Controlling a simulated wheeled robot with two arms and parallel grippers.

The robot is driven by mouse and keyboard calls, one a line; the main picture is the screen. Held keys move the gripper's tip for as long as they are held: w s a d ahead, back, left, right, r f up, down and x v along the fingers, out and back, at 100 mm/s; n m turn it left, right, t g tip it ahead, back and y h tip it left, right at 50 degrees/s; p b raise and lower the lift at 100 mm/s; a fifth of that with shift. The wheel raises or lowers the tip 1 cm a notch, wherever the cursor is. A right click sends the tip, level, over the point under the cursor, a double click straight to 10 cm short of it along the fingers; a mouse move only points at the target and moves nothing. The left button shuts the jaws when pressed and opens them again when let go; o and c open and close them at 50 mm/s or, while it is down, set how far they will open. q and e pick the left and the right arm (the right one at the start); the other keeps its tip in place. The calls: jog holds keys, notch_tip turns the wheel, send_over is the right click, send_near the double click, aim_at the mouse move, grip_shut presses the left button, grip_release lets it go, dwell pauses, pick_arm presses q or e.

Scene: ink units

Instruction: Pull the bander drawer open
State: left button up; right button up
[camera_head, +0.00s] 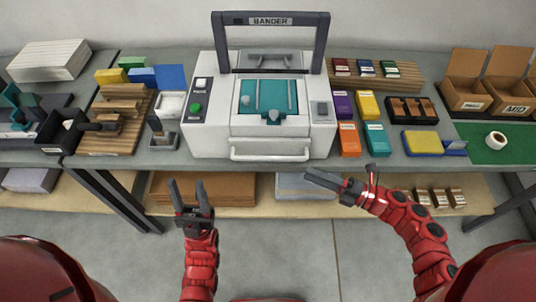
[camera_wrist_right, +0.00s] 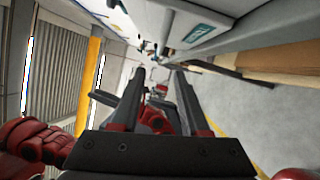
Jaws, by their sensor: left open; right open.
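The bander (camera_head: 208,125) is a white machine with a dark frame on top marked BANDER, standing at the middle of the bench. Its drawer has a white bar handle (camera_head: 270,154) low on the front face, and the drawer looks closed. My left gripper (camera_head: 188,184) is open and empty, in front of the bench and below left of the handle. My right gripper (camera_head: 322,180) is open and empty, below right of the handle and apart from it. In the right wrist view, its two fingers (camera_wrist_right: 158,75) are spread with nothing between them.
Colored boxes (camera_head: 348,138) and a dark tray (camera_head: 412,110) lie right of the bander. Cardboard bins (camera_head: 466,95) stand further right. A wooden rack (camera_head: 110,138) and a black bin (camera_head: 61,131) are at left. A lower shelf (camera_head: 240,207) holds flat stacks. The floor in front is clear.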

aim_at(269, 157)
jog(key=p+x, duration=0.3)
jog(key=x, duration=0.9)
jog(key=shift+w+a+r, duration=0.15)
jog(key=shift+a+r, duration=0.05)
jog(key=shift+w+a+f, duration=0.1)
jog(key=shift+w+a, duration=0.15)
jog(key=shift+a, duration=0.2)
grip_shut()
dwell(0.4)
